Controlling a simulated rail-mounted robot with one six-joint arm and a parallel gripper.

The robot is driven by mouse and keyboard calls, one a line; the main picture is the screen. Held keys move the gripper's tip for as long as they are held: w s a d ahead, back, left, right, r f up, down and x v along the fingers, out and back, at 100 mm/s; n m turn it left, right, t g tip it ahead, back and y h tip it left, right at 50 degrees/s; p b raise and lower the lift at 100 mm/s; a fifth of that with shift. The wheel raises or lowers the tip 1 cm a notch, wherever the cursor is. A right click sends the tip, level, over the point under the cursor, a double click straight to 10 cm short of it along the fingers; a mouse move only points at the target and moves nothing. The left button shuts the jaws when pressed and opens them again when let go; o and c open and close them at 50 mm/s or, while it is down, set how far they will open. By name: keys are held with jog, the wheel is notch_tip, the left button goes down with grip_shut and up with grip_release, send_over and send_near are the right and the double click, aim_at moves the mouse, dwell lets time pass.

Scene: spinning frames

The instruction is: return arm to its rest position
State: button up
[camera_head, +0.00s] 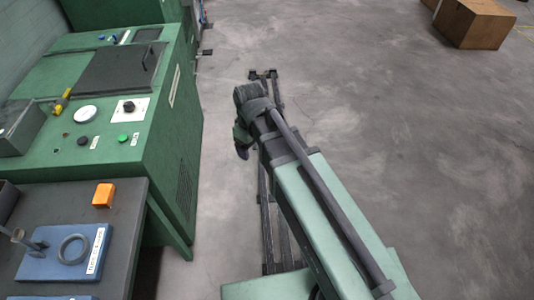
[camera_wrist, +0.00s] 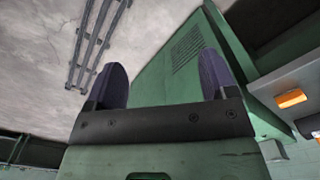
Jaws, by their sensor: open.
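My arm (camera_head: 310,200) stretches up from the bottom right over the floor in the head view, beside the green machine. My gripper (camera_wrist: 163,80) shows in the wrist view with two dark purple fingers spread apart and nothing between them. In the head view most of the gripper is hidden by the arm, and only a dark purple finger (camera_head: 242,152) shows at the left of the wrist. The gripper is clear of the machine and the table.
The green machine (camera_head: 170,130) with knobs and a dark lid stands at the left. A dark table (camera_head: 122,225) in front of it holds an orange block (camera_head: 103,195) and a blue board (camera_head: 62,255) with a ring. Floor rails (camera_head: 266,225) run under my arm. Cardboard boxes (camera_head: 475,22) stand far right.

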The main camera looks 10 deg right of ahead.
jog(key=s+d+m, duration=0.6)
jog(key=d+m, duration=0.2)
jog(key=d, duration=0.2)
jog(key=shift+s, duration=0.4)
